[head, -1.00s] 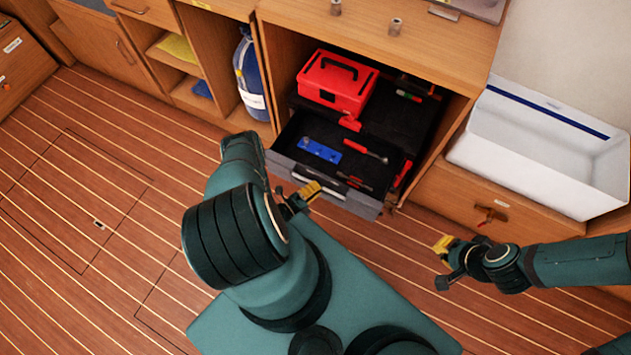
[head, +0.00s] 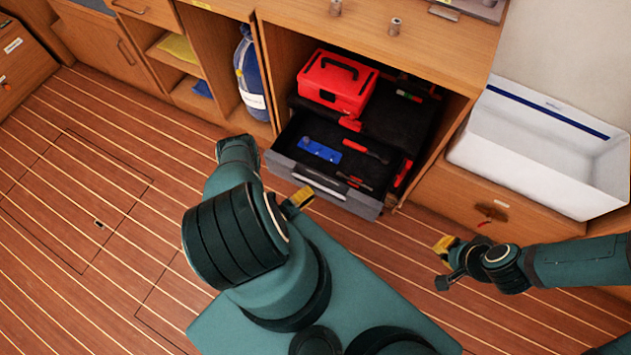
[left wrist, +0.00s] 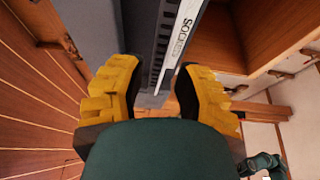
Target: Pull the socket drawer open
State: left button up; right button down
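The socket drawer (head: 355,205) is a grey drawer in the wooden cabinet, standing pulled out, with its dark inside and tools showing. Its pale bar handle (head: 318,187) is on the front face. In the left wrist view the grey drawer front (left wrist: 125,25) carries a label (left wrist: 180,35) with "SOC" readable. My left gripper (head: 297,199) is just in front of the drawer, left of the handle, partly hidden by my arm. My right gripper (head: 443,263) is over the floor at right, apparently open and empty.
A blue block (head: 320,151) and red-handled tools lie in the drawer. A red toolbox (head: 337,82) sits behind and above it. A white bin (head: 540,150) stands at right. A blue bag (head: 249,78) is in the left compartment. The floor (head: 90,215) at left is clear.

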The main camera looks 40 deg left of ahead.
pick_arm(q)
jog(key=s+a, duration=0.1)
jog(key=s, duration=0.7)
jog(key=shift+s+a, duration=0.15)
jog(key=shift+s, duration=0.15)
